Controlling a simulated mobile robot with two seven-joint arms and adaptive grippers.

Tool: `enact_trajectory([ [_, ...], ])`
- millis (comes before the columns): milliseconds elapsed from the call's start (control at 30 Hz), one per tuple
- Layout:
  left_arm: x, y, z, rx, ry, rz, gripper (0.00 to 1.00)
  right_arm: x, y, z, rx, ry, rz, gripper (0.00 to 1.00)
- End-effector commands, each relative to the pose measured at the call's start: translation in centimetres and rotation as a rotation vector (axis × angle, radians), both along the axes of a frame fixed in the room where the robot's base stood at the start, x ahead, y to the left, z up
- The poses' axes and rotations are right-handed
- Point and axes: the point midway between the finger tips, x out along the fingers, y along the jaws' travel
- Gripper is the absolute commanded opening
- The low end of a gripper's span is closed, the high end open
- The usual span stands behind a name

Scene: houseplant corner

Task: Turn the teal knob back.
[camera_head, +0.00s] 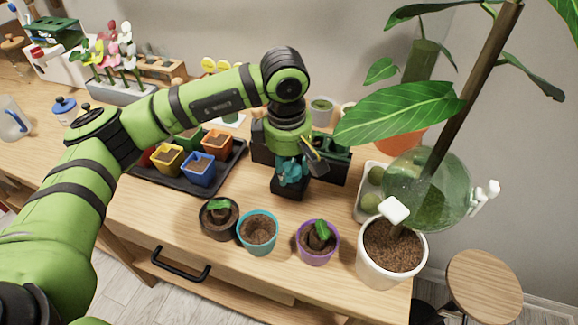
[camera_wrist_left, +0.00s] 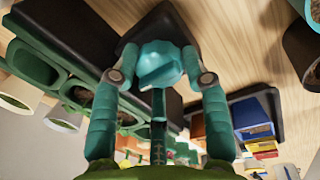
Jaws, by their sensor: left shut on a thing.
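The teal knob (camera_wrist_left: 158,60) is a rounded cap on a dark block (camera_head: 289,188) that stands on the wooden table. My left gripper (camera_head: 292,170) reaches down over the block from above. In the left wrist view its two teal fingers lie on either side of the knob, and it is shut on the knob. The fingers cover most of the knob in the head view. The knob's exact turn angle cannot be read. My right gripper is in neither view.
A black tray (camera_head: 138,180) with several small coloured pots lies left of the block. A dark pot, a teal pot (camera_head: 258,232) and a purple pot (camera_head: 317,243) stand in front. A white pot (camera_head: 391,265) with a large-leafed plant stands right. A green-and-black rack (camera_head: 337,160) is close behind.

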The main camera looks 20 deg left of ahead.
Motion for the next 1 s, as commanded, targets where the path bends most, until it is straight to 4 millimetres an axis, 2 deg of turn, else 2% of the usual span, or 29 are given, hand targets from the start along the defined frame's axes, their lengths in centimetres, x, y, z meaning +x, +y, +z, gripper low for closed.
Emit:
enact_trajectory([
  [33, -0.5, -0.5, -0.5, -0.007, 0.017, -0.008, 0.13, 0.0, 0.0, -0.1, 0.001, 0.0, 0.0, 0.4],
  [367, -0.5, -0.6, -0.5, -0.009, 0.016, -0.007, 0.13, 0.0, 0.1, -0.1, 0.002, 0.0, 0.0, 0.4],
  [400, -0.5, -0.6, -0.5, -0.009, 0.016, -0.007, 0.49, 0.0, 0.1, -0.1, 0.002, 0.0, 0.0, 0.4],
  [433, -0.5, -0.6, -0.5, -0.009, 0.016, -0.007, 0.61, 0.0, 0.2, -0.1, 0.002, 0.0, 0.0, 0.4],
  [467, -0.5, -0.6, -0.5, -0.008, 0.016, -0.007, 0.69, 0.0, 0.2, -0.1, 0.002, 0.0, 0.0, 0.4],
  [833, -0.2, -0.3, 0.1, -0.006, 0.006, 0.0, 0.69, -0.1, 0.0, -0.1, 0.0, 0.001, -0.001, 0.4],
  [1000, -0.3, -0.3, 2.3, -0.007, 0.002, -0.001, 0.69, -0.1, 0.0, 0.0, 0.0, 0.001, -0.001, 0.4],
])
